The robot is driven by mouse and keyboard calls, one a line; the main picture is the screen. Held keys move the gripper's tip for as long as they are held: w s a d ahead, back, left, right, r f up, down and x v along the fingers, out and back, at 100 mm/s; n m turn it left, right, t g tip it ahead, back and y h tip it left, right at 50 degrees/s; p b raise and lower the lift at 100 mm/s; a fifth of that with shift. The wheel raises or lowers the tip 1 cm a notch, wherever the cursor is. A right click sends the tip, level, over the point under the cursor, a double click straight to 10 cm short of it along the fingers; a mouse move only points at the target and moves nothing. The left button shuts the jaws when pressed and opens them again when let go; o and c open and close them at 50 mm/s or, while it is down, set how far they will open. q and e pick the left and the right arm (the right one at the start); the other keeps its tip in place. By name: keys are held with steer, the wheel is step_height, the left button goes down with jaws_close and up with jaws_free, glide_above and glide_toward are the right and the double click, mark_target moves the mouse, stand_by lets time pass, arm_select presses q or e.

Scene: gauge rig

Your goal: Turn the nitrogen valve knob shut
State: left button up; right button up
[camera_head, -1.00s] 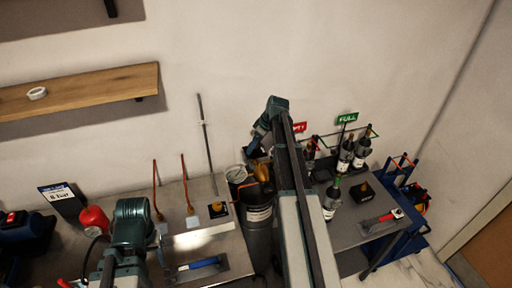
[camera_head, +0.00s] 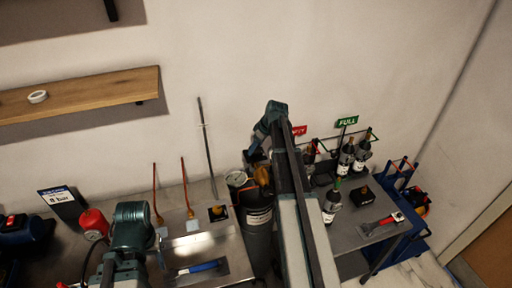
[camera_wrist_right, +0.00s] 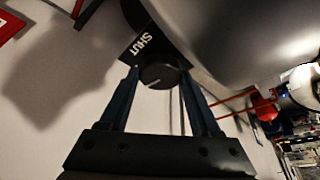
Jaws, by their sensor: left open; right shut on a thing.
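The dark round knob (camera_wrist_right: 160,75) with a pale pointer line shows in the right wrist view, beside a black plate (camera_wrist_right: 143,42) marked SHUT. The pointer line lies away from the word. My right gripper (camera_wrist_right: 160,82) has a finger on each side of the knob and is shut on it. In the head view my right arm reaches to the back beside the dark gas cylinder (camera_head: 259,232), and hides the knob and the fingers. My left arm is at the lower left; its fingers are not in view.
A dial gauge (camera_head: 236,178) stands at the cylinder top. Several bottles stand on the right table (camera_head: 352,237), near a FULL sign (camera_head: 347,121).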

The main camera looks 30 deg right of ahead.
steer(key=m+h, duration=0.1)
steer(key=m, duration=0.3)
steer(key=shift+s+a+t, duration=0.1)
steer(key=shift+a+t, duration=0.05)
steer(key=shift+t, duration=0.15)
steer(key=m+h, duration=0.2)
steer(key=m, duration=0.2)
steer(key=shift+a+m, duration=0.1)
steer(key=shift+m, duration=0.3)
steer(key=m+g+h, duration=0.1)
steer(key=m, duration=0.3)
steer(key=shift+a+h, duration=0.1)
steer(key=shift+h, duration=0.3)
steer(key=shift+w+m+g+h, duration=0.15)
steer(key=shift+m+g, duration=0.15)
steer(key=shift+m, duration=0.6)
steer(key=shift+w+m+g+h, duration=0.15)
steer(key=shift+m+g, duration=0.15)
steer(key=shift+m, duration=0.6)
steer(key=shift+s, duration=0.15)
steer(key=o, duration=1.4)
steer(key=shift+c, duration=0.2)
